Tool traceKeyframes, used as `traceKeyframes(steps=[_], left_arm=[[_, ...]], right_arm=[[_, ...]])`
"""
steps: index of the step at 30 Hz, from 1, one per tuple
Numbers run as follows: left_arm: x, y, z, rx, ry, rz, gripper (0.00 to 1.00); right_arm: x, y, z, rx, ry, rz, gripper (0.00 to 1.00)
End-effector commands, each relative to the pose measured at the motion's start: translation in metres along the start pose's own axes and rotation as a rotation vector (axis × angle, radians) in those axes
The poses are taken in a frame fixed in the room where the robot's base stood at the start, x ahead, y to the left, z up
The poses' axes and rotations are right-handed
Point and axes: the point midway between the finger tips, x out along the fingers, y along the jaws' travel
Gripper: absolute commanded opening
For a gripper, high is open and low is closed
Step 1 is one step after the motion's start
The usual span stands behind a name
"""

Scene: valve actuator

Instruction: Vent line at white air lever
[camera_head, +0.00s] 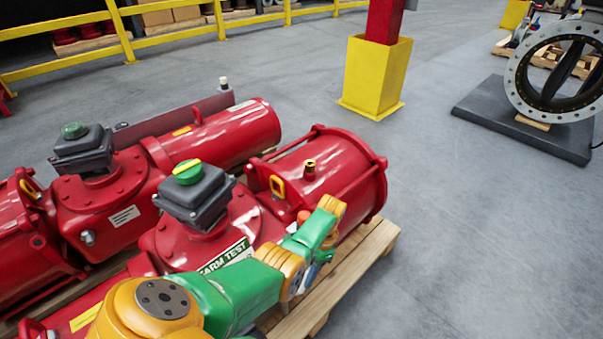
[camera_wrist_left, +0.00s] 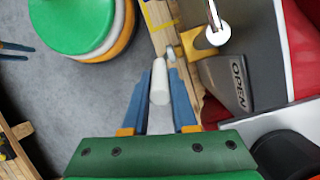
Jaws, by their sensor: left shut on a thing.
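In the left wrist view, the white air lever (camera_wrist_left: 160,84) is a short white rod between the two blue fingers of my left gripper (camera_wrist_left: 166,68). The gripper is shut on it. A dark grey part marked OPEN (camera_wrist_left: 238,82) is just right of the fingers. In the head view, my left gripper (camera_head: 318,266) shows only as a small patch of blue beyond the green and yellow wrist, low beside the front red actuator (camera_head: 318,178). The lever is hidden there. My right gripper is not in view.
The actuator stands on a wooden pallet (camera_head: 352,272). A second red actuator (camera_head: 236,130) lies behind it. A yellow post base (camera_head: 376,77) and a large ring-shaped valve (camera_head: 518,88) on a dark slab stand farther off. The grey floor at right is clear.

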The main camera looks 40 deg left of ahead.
Motion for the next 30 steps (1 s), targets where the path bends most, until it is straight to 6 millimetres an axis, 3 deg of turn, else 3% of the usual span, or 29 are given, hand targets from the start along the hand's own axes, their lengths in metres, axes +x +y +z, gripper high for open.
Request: traceKeyframes(steps=[1, 3, 12, 13, 15, 16, 25, 30], left_arm=[[0.005, 0.0, -0.003, 0.0, -0.012, 0.004, 0.0], [0.003, 0.0, -0.002, -0.001, -0.024, 0.007, 0.0], [0.0, 0.001, 0.0, 0.0, -0.028, 0.008, 0.0], [0.0, 0.001, 0.0, 0.0, -0.028, 0.008, 0.35], [0.0, 0.001, 0.0, 0.0, -0.028, 0.007, 0.53], [0.0, 0.0, 0.0, 0.0, -0.027, 0.007, 0.56], [-0.005, 0.0, -0.001, -0.001, -0.025, 0.006, 0.56], [-0.041, 0.0, -0.001, 0.0, -0.023, 0.006, 0.56]], right_arm=[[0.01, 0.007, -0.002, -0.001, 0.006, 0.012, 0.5], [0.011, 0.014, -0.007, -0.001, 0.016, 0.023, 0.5], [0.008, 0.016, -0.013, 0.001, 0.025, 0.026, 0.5], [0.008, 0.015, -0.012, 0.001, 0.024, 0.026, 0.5], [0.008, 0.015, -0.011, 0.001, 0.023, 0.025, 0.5], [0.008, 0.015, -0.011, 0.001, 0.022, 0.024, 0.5], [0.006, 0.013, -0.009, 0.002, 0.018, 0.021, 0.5], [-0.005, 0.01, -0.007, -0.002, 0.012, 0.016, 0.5]])
